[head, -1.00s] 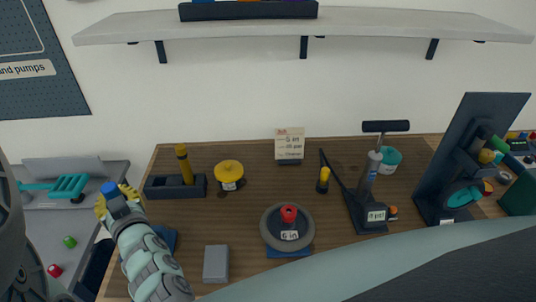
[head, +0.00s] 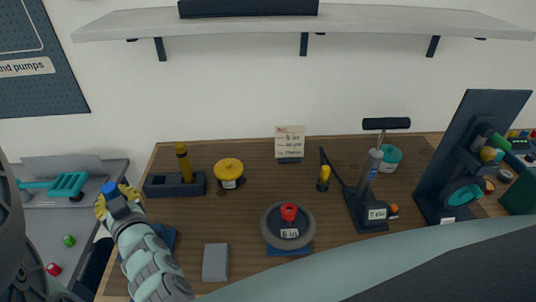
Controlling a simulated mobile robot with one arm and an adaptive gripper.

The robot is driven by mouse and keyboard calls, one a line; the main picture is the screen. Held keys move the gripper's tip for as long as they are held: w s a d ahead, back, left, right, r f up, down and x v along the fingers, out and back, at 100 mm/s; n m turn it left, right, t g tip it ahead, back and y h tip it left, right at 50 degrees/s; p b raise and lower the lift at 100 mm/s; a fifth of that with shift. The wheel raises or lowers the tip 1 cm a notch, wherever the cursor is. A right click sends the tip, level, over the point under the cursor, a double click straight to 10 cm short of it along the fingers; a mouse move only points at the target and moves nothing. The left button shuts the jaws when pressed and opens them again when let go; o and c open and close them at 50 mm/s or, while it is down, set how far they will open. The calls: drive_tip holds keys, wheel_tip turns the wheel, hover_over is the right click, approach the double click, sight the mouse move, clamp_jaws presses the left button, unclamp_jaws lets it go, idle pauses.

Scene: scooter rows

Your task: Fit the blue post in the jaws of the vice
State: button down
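My gripper (head: 118,204) is at the left edge of the wooden bench, seen from behind and above. A small blue piece (head: 110,188) shows just past its tip. It could be the top of the blue post, but I cannot tell whether it is gripped. Yellow toothed edges (head: 130,192) show on both sides of my gripper. Its fingers are hidden by the wrist. A teal clamp-like tool (head: 66,185), possibly the vice, is on the grey surface to the left; its jaws are not clear.
On the wooden bench (head: 250,200) are a dark block (head: 160,187) with a yellow post (head: 183,162), a yellow-topped knob (head: 229,171), a grey wheel (head: 286,225), a grey block (head: 215,262) and a pump (head: 367,190). A red piece (head: 54,269) and a green piece (head: 69,241) lie at lower left.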

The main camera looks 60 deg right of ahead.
drive_tip(key=shift+f+b, duration=2)
drive_tip(key=shift+f, duration=0.55)
drive_tip(key=c, duration=1)
unclamp_jaws()
drive_tip(key=shift+f, duration=0.1)
drive_tip(key=shift+s, duration=0.1)
